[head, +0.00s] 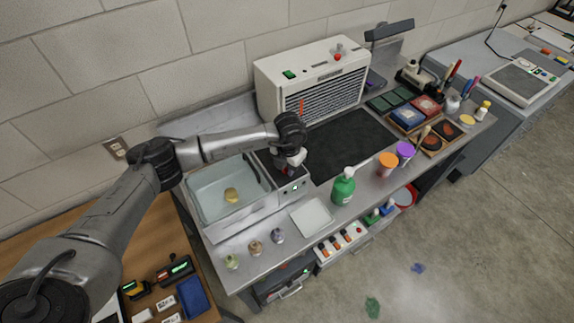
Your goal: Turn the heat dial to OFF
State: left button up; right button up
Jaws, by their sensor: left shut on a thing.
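My left gripper (288,167) reaches down from the left arm over the small dark-topped unit (266,163) beside the water basin. Its fingers are shut, at the unit's control area, on what appears to be the heat dial. The dial is largely hidden by the gripper, so I cannot read its setting. The unit's pale front panel (284,194) shows a small green light. My right gripper is not in view.
The clear basin (215,207) holds a yellow piece. A white vented machine (312,77) stands behind the gripper. A green pump bottle (343,186) and a white tray (311,217) stand to the right and front. Small jars line the front edge.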

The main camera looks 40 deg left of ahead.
pick_arm(q)
jog(key=shift+r+n, duration=0.1)
jog(key=shift+n, duration=0.2)
jog(key=o, duration=0.9)
jog(key=r, duration=0.9)
jog(key=r+b, duration=0.1)
jog(key=r, duration=0.3)
jog(key=shift+d+r, duration=0.35)
jog(key=shift+w, duration=0.1)
